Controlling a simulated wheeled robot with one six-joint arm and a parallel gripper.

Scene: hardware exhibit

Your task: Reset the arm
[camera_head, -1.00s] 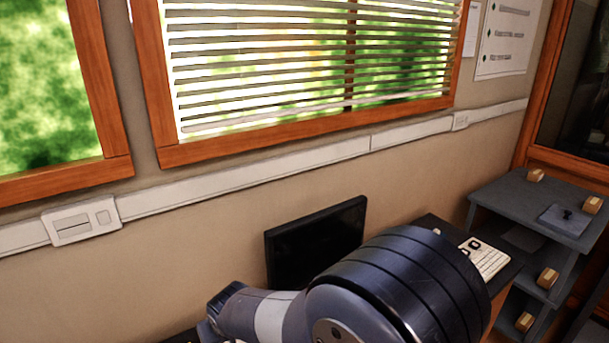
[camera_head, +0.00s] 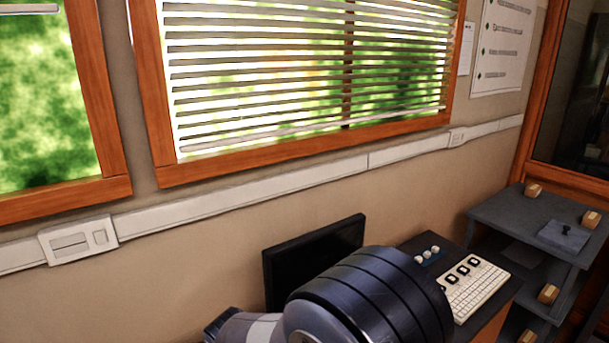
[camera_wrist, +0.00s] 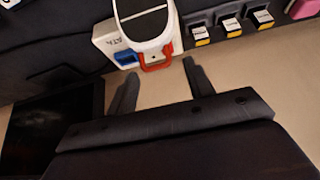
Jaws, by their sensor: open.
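My gripper (camera_wrist: 162,92) shows in the wrist view with its two dark fingers spread apart and nothing between them. Beyond the fingertips is a white device with a rounded top (camera_wrist: 140,20) and a red part at its lower end. It appears apart from the fingers. In the head view my arm covers the lower middle, and my gripper is out of frame there.
A dark monitor (camera_head: 310,260) stands by the wall. A grey shelf (camera_head: 500,215) with small boxes stands right. Several yellow-marked blocks (camera_wrist: 230,27) sit beyond the gripper.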

